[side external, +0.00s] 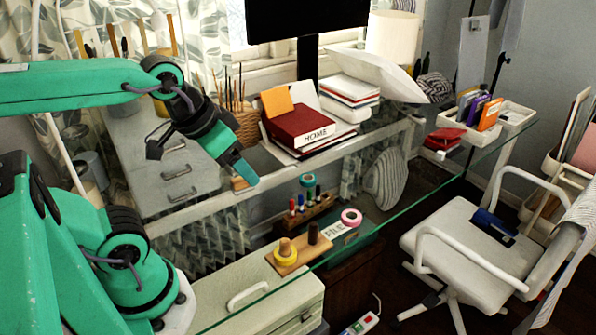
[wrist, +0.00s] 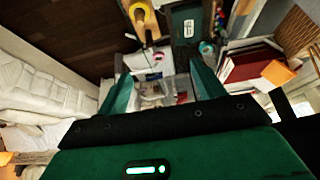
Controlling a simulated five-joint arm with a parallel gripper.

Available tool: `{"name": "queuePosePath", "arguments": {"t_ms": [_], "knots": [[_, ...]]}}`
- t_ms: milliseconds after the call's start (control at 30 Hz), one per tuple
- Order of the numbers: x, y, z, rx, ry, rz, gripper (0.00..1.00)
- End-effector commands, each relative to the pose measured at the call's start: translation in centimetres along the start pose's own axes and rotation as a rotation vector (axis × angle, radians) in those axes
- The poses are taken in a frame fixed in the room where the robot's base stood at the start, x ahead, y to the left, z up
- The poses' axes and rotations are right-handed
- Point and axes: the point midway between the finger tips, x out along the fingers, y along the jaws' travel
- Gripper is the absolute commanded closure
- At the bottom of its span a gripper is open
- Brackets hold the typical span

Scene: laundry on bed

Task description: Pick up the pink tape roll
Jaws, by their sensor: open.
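A wooden holder with a yellow tape roll (side external: 285,252) and a pen rack with a teal roll (side external: 307,180) stand near the pink roll. Red books (side external: 300,127) and a pencil basket (side external: 246,125) are behind. A white chair (side external: 465,240) stands at right.

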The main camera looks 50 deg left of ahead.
Motion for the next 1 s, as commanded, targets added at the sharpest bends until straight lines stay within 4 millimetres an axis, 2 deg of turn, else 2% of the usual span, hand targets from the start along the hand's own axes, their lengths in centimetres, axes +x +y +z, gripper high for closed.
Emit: {"name": "queuePosePath", "arguments": {"t_ms": [667,867,1000], "knots": [[0.1,0.0,-0.4,0.004,-0.006,0.000,0.31],[0.5,0.1,-1.9,0.022,-0.037,0.002,0.31],[1.3,0.2,-3.7,0.045,-0.071,0.005,0.31]]}}
